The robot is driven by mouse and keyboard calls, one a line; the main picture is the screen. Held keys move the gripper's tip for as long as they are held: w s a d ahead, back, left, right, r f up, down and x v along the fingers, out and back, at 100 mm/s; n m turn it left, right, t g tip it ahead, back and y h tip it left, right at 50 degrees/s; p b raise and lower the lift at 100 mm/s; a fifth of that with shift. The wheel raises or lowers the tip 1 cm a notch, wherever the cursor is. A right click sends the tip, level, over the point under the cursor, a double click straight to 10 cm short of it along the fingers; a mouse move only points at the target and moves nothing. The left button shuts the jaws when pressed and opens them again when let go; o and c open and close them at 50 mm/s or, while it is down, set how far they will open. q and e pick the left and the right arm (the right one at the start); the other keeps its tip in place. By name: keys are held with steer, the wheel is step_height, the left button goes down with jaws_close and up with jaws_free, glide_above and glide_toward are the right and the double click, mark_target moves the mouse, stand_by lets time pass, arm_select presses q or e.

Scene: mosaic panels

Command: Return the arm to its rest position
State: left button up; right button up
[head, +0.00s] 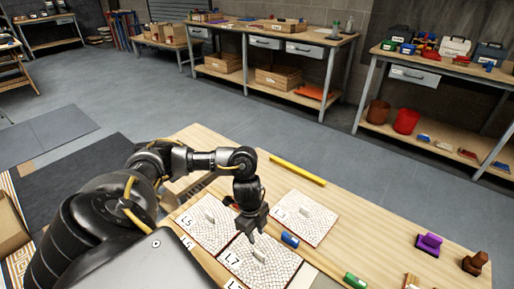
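My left arm (160,165) comes in from the left and bends down over the wooden table. My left gripper (251,236) points down above the mosaic panel L7 (276,271), near its upper edge. I cannot tell how far apart its fingers are. Panel L5 (192,232) lies to the left of the gripper and panel L3 (318,216) to the right. My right gripper is not in view.
A blue cylinder (290,240) lies close right of the gripper. A yellow bar (298,170) lies along the far edge. A green cylinder (354,281), a purple block (429,244) and a brown block (475,263) are on the right. Workbenches stand beyond open floor.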

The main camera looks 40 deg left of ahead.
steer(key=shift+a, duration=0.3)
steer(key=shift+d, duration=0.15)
